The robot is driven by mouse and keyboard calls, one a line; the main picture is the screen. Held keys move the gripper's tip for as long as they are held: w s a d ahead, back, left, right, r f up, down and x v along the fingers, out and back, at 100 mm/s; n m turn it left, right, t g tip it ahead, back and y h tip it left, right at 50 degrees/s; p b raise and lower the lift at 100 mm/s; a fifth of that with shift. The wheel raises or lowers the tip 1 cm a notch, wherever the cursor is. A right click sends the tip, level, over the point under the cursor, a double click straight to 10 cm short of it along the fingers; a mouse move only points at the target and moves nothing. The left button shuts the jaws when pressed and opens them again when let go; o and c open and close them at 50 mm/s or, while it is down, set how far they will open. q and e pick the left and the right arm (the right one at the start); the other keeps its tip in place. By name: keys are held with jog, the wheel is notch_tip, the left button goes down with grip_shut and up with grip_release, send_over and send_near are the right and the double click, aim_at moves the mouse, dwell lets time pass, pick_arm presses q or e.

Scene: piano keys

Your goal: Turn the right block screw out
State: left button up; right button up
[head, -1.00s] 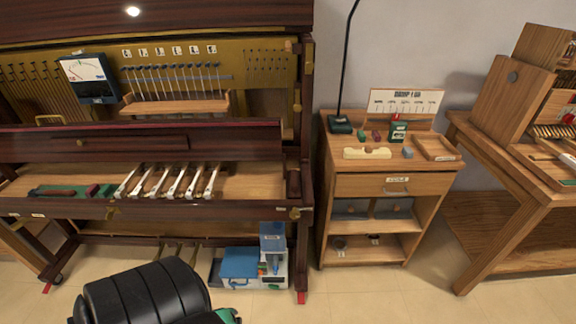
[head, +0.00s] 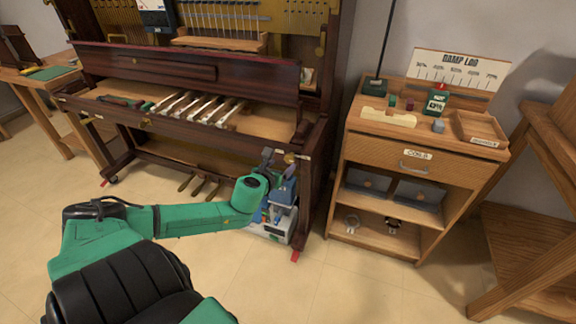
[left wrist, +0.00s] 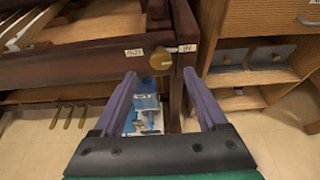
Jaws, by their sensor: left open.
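The right block screw appears to be the round brass head (left wrist: 161,58) on the front rail at the right end of the piano; it also shows in the head view (head: 289,158). My left gripper (left wrist: 160,75) is open and empty, with its two purple fingers spread to either side below the brass head. In the head view the left gripper (head: 268,157) is just in front of the piano's right front corner, left of the brass head. I cannot tell the exact gap between them. My right gripper is not in view.
White tags (left wrist: 135,52) sit beside the brass head. A wooden cabinet (head: 400,152) with small items on top stands right of the piano. Open floor lies between the piano and me.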

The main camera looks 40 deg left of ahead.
aim_at(289, 159)
pick_arm(q)
jog(key=b+x, duration=0.1)
jog(key=x, duration=0.5)
jog(key=shift+w+f, duration=0.1)
jog(key=shift+w, duration=0.3)
grip_shut()
